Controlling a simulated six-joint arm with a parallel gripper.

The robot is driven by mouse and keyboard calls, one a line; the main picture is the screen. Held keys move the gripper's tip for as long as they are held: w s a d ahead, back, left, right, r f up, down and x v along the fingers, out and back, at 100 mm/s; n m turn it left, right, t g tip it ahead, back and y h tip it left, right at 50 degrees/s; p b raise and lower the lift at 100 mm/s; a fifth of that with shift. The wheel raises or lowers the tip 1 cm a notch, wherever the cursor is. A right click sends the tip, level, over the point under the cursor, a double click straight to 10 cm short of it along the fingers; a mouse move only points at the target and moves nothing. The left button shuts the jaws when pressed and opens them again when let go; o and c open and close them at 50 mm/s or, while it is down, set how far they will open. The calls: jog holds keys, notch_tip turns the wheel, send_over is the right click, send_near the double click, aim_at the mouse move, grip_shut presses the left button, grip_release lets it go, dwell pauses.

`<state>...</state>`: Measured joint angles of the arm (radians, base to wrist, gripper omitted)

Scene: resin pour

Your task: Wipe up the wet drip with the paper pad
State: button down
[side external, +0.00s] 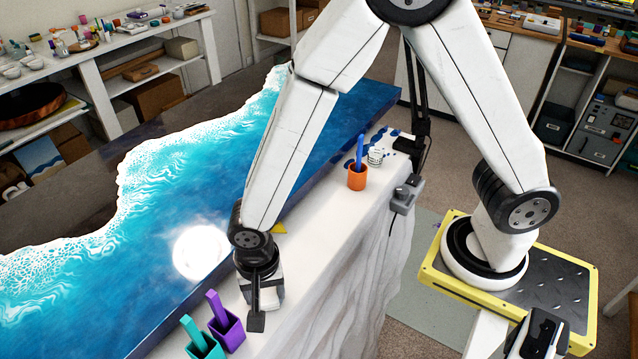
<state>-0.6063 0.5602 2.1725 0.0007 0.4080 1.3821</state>
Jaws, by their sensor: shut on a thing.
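My gripper (257,318) points down at the near edge of the table, beside the blue resin slab and just behind the purple and teal cups. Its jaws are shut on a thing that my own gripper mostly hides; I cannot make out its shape. I see no paper pad lying free. Dark blue spots (396,133) mark the white cover around a small white cup, further back on the right. I cannot tell which spot is the wet drip, or whether one lies under my gripper.
A purple cup (227,333) and a teal cup (206,347), each with a stick, stand close in front. An orange cup (357,179) with a blue stick and the white cup (376,157) stand behind. The glossy slab (150,280) fills the left. A yellow piece (279,228) lies behind my wrist.

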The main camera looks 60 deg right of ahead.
jog(key=d, duration=0.4)
jog(key=shift+d+r, duration=0.15)
notch_tip(320, 180, up, 8)
dwell(0.6)
dwell(0.5)
jog(key=d+m, duration=0.7)
jog(key=m, duration=0.2)
jog(key=shift+w+d, duration=0.15)
jog(key=shift+w, duration=0.15)
jog(key=shift+f, duration=0.2)
